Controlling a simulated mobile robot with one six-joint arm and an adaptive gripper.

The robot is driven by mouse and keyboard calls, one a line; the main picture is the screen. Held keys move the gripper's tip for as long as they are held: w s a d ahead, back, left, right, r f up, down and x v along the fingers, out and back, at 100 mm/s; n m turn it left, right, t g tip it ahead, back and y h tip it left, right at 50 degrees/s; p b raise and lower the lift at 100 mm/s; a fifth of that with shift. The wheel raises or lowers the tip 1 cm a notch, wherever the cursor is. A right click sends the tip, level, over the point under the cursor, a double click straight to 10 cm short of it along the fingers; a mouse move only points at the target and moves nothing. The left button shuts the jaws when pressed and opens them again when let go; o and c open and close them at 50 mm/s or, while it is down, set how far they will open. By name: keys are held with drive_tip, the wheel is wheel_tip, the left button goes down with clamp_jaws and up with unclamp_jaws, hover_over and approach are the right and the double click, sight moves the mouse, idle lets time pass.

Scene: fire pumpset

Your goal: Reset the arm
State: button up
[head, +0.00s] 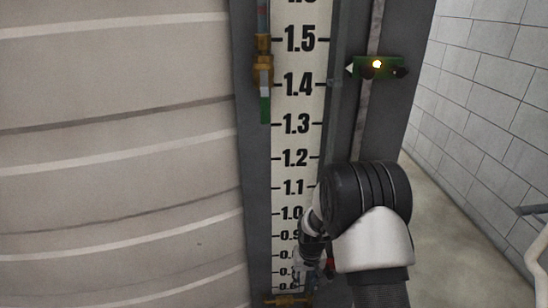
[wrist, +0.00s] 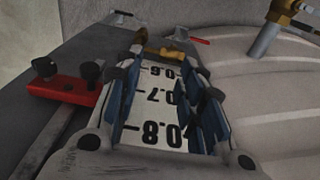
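My arm rises at the lower right of the head view, its dark joint and white link in front of the gauge board. My gripper (head: 304,268) is small and partly hidden near the low end of the scale. In the wrist view my gripper (wrist: 161,75) is open and empty. Its two blue-padded fingers stand apart, with the white scale (wrist: 155,105) showing between them at 0.6 to 0.8. The scale (head: 297,125) also runs up the head view to above 1.5. I cannot tell whether the fingers touch the board.
A red bracket (wrist: 68,89) lies left of my gripper. A large ribbed tank (head: 115,160) fills the left; bare floor (head: 445,230) lies right.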

drive_tip(key=s+r+t, duration=0.1)
drive_tip(key=s+r, duration=0.4)
drive_tip(key=r, duration=0.8)
drive_tip(key=s+r+t, duration=0.1)
drive_tip(key=s+r, duration=0.5)
drive_tip(key=r, duration=0.6)
drive_tip(key=s+r, duration=0.3)
drive_tip(key=s, duration=0.6)
drive_tip(key=s+r+t, duration=0.1)
drive_tip(key=s+r, duration=0.3)
drive_tip(key=s, duration=0.6)
drive_tip(key=shift+r+t, duration=0.15)
drive_tip(key=shift+t, duration=0.15)
